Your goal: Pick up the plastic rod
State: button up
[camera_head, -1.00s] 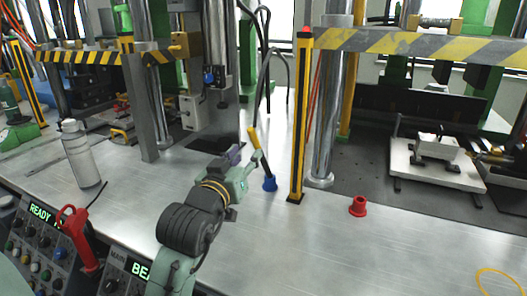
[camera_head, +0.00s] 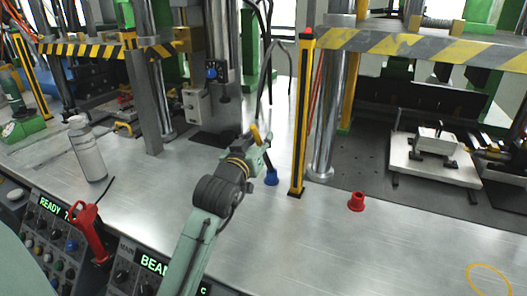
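A rod (camera_head: 266,160), dark below with a yellow upper end (camera_head: 256,132), stands slightly tilted in a blue holder (camera_head: 271,178) on the metal bench; I take it for the plastic rod. My gripper (camera_head: 262,141) is at the rod's upper part, just above the blue holder, with a pale green finger to its right. The gripper body covers part of the rod. The fingers are small and overlap the rod, so I cannot tell whether they touch it or are closed.
A yellow-black post (camera_head: 300,120) stands close right of the rod. A red holder (camera_head: 357,202) sits further right. A white bottle (camera_head: 87,150) and a red-handled tool (camera_head: 92,235) are at left. The bench's front right is mostly clear.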

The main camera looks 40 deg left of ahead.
grip_shut()
dwell(0.6)
